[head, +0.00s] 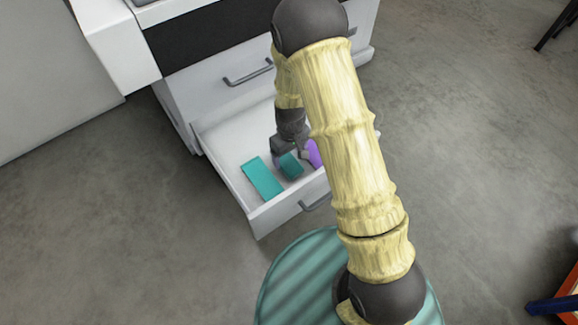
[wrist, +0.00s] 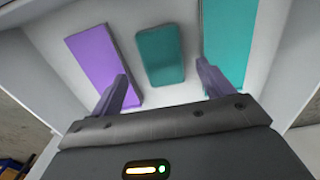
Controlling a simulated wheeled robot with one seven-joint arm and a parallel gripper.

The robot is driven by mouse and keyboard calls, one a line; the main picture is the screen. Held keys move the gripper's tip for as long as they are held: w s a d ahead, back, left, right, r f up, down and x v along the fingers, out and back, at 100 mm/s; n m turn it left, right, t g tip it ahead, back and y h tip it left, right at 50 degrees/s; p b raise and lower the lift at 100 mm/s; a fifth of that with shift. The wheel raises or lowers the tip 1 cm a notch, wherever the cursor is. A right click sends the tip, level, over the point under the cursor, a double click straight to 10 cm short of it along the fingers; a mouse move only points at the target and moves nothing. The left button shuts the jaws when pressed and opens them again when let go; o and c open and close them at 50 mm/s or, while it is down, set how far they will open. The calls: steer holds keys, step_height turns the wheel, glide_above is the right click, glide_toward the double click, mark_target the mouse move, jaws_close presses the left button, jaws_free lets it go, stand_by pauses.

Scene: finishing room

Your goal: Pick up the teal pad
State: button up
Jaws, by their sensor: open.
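A small teal pad (head: 291,166) with rounded corners lies on the floor of an open drawer, between two longer pieces. In the wrist view the teal pad (wrist: 161,55) lies ahead, between the lines of my two fingers. My gripper (head: 288,154) is open and empty, reaching down into the drawer just above the pad. In the wrist view my gripper (wrist: 163,82) has one finger near the purple piece and the other near the long teal piece. I cannot tell whether the fingers touch these pieces.
A long flat teal piece (head: 262,178) and a purple piece (head: 314,153) lie on either side of the pad. The drawer's front wall (head: 286,207) and side walls surround them. A closed drawer (head: 225,85) is above. Grey floor lies open to the left.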

mark_target(290, 164)
steer(key=f, duration=0.2)
steer(key=f+b, duration=0.1)
steer(key=shift+s+f, duration=0.2)
steer(key=shift+f, duration=0.2)
steer(key=shift+c, duration=0.4)
steer(key=c, duration=1)
